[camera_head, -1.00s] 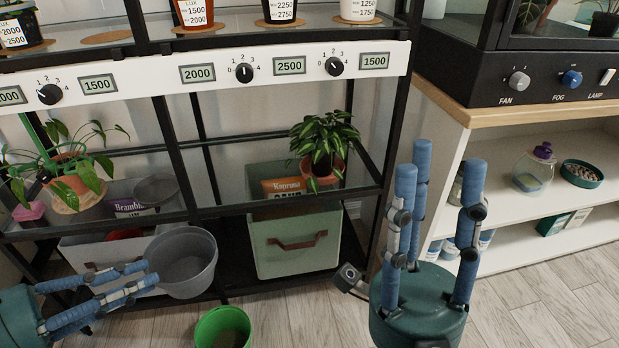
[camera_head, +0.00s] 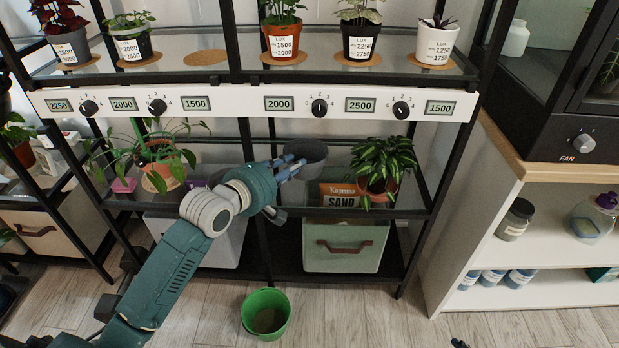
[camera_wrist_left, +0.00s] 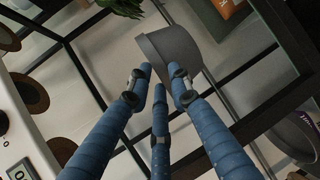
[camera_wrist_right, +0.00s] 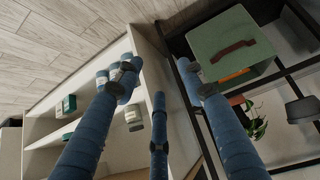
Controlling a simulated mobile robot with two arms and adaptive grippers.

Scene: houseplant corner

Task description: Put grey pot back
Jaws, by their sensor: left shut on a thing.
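The grey pot (camera_head: 308,152) is held by my left gripper (camera_head: 286,168) in front of the rack, above the lower glass shelf. In the left wrist view the grey pot (camera_wrist_left: 172,50) lies at the fingertips, and the fingers close on its rim side. Whether the pot touches the shelf is unclear. It also shows at the edge of the right wrist view (camera_wrist_right: 305,110). My right gripper (camera_wrist_right: 165,88) has its fingers spread and nothing between them. It is almost out of the head view.
A bare cork mat (camera_head: 205,57) lies on the upper shelf between potted plants. A variegated plant (camera_head: 378,165) and a sand bag (camera_head: 337,195) are beside the grey pot. A green pot (camera_head: 266,312) stands on the floor. A panel with knobs (camera_head: 250,103) crosses the rack.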

